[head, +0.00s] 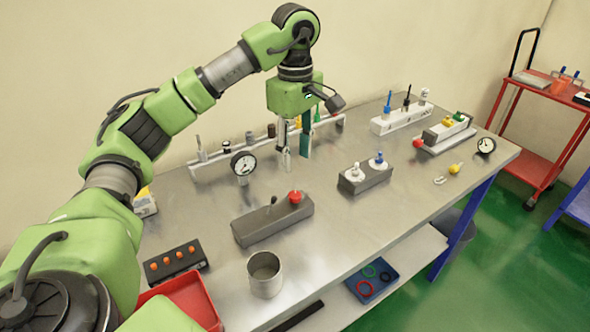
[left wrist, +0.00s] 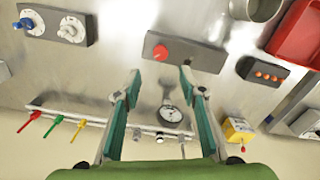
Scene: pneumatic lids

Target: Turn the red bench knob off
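The red knob (head: 295,197) sits on the right end of a dark grey block (head: 262,226) on the bench, with a small black lever to its left. In the left wrist view the red knob (left wrist: 160,52) lies ahead of the fingertips, on its grey block (left wrist: 205,57). My left gripper (head: 294,162) points down above the bench, behind the block and apart from the knob. In the left wrist view my left gripper (left wrist: 161,76) has its two fingers wide apart with nothing between the tips. My right gripper does not show.
A pressure gauge (head: 243,166) stands left of my left gripper. A metal cup (head: 265,274), a box with orange buttons (head: 174,262) and a red tray (head: 190,300) are at the front. A grey box with white-and-blue knobs (head: 365,178) stands to the right. Bare bench lies between.

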